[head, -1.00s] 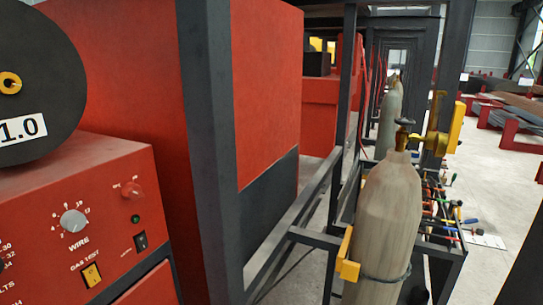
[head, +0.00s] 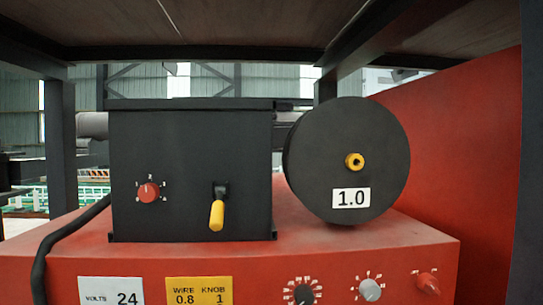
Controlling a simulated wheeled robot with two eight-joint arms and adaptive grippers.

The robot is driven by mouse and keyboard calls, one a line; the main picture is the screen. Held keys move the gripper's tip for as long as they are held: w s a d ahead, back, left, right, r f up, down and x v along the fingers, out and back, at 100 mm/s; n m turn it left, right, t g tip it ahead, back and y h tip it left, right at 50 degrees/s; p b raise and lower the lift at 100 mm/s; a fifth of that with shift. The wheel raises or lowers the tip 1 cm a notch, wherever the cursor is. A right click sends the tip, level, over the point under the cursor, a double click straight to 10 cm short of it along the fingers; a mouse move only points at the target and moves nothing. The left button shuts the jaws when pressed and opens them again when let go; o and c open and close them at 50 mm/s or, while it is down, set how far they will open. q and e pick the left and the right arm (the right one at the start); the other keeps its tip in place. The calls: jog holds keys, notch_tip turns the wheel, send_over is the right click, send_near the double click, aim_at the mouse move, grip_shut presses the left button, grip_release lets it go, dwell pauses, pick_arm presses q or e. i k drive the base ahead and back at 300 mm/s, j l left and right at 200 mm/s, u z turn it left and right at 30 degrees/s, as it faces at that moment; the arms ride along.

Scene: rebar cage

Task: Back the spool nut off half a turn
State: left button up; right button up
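The wire spool (head: 325,135) is a large black disc labelled 1.0, at the right of the black feeder box in the head view. The yellow spool nut (head: 354,160) sits at its hub and has a dark centre. Nothing touches the nut. Neither of my grippers shows in the head view, so I cannot see their state.
The black feeder box (head: 190,170) has a red knob (head: 149,192) and a yellow-handled lever (head: 217,214). It stands on the red welder (head: 250,260), which has dials and labels. Dark frame posts stand at both sides, with a shelf above. A black cable (head: 50,245) runs down the left.

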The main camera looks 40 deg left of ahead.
aim_at(350, 158)
jog(key=u, duration=0.7)
jog(key=k+j, duration=0.05)
